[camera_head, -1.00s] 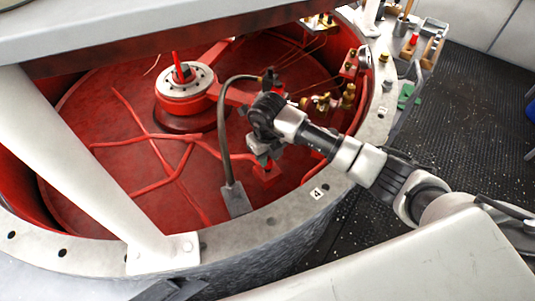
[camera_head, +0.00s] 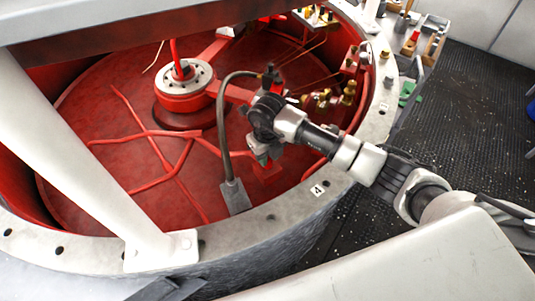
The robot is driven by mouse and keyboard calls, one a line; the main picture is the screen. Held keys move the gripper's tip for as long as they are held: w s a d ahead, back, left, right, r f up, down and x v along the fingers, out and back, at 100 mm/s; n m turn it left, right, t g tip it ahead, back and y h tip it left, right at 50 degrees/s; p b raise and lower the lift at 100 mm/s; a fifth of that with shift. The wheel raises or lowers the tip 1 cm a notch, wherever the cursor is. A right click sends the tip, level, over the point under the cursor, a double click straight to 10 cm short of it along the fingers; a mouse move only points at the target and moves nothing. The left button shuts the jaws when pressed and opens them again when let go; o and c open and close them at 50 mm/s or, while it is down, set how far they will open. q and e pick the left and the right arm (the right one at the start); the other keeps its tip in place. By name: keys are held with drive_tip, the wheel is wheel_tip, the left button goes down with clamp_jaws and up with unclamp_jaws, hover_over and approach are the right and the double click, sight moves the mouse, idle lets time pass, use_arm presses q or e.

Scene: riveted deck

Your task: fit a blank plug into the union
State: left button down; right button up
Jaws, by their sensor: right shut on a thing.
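My right gripper (camera_head: 262,154) hangs over the red pan, its arm coming in from the right. Several brass fittings (camera_head: 325,99) sit at the right inside wall of the pan, to the right of and beyond the gripper. I cannot tell which of them is the union. No blank plug can be made out clearly. My left gripper is not in view.
The red pan (camera_head: 110,150) has a grey bolted rim (camera_head: 270,211) and raised red lines. A flanged hub (camera_head: 184,88) stands in it. A grey hose (camera_head: 222,130) curves up beside the gripper. A white strut (camera_head: 80,160) crosses at left. Small fittings crowd the upper right.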

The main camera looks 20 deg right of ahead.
drive_tip(key=shift+f, duration=0.25)
idle(0.3)
drive_tip(key=o, duration=1)
drive_tip(key=shift+o, duration=0.2)
drive_tip(key=shift+r, duration=0.15)
wheel_tip(320, 180, up, 11)
drive_tip(key=b, duration=0.1)
drive_tip(key=shift+b, duration=0.35)
drive_tip(key=shift+f, duration=0.25)
